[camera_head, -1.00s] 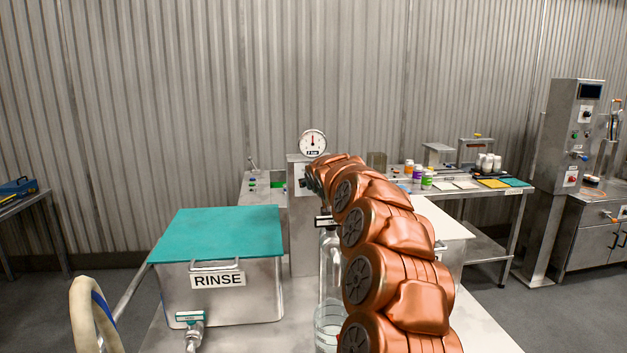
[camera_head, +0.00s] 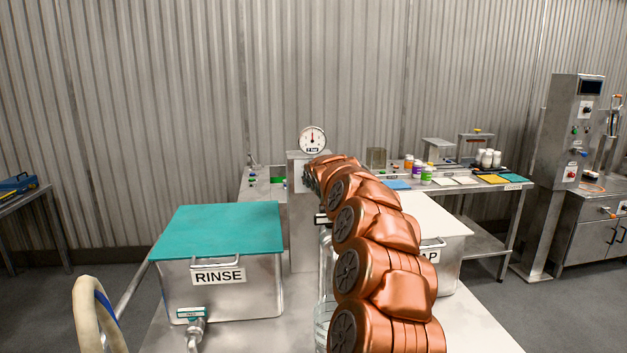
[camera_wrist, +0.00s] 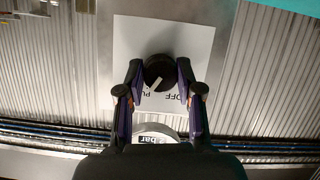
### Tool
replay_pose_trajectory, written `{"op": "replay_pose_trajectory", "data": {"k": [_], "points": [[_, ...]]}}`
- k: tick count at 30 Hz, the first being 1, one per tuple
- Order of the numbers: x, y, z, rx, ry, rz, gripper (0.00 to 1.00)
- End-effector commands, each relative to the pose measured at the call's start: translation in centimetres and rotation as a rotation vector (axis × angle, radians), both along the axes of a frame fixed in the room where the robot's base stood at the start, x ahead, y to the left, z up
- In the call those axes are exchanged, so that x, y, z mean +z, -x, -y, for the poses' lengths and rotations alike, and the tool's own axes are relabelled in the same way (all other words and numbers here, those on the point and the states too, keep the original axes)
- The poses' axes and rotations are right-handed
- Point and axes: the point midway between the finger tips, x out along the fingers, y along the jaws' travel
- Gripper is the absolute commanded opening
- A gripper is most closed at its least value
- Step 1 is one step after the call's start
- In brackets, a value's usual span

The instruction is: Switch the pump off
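The pump knob (camera_wrist: 159,73) is a round black dial with a pale pointer line, on a white label plate (camera_wrist: 190,45). The pointer slants to the lower left in the wrist view. "OFF" is printed to the lower right of the knob, and part of "PU" shows below it. My gripper (camera_wrist: 159,70) has one fingertip on each side of the knob, seemingly closed against it. In the head view my copper arm hides the gripper and the knob. The steel pump column (camera_head: 302,240) carries a round pressure gauge (camera_head: 312,140), needle near upright.
A steel RINSE tank (camera_head: 225,290) with a teal lid stands left of the column. A second tank with a white lid (camera_head: 440,222) is right of my arm, partly hidden. A clear vessel (camera_head: 325,275) stands close behind my arm. A hose loop (camera_head: 85,315) is at lower left.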

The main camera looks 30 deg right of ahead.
Motion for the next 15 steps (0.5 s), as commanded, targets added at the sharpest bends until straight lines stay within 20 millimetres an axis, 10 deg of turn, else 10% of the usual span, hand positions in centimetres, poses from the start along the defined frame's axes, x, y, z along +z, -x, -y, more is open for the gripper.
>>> {"op": "replay_pose_trajectory", "data": {"k": [9,15], "points": [[-0.03,-0.01,-0.02,0.0,0.0,0.0,0.01],[-0.16,0.0,0.03,0.0,0.016,-0.006,0.01]]}}
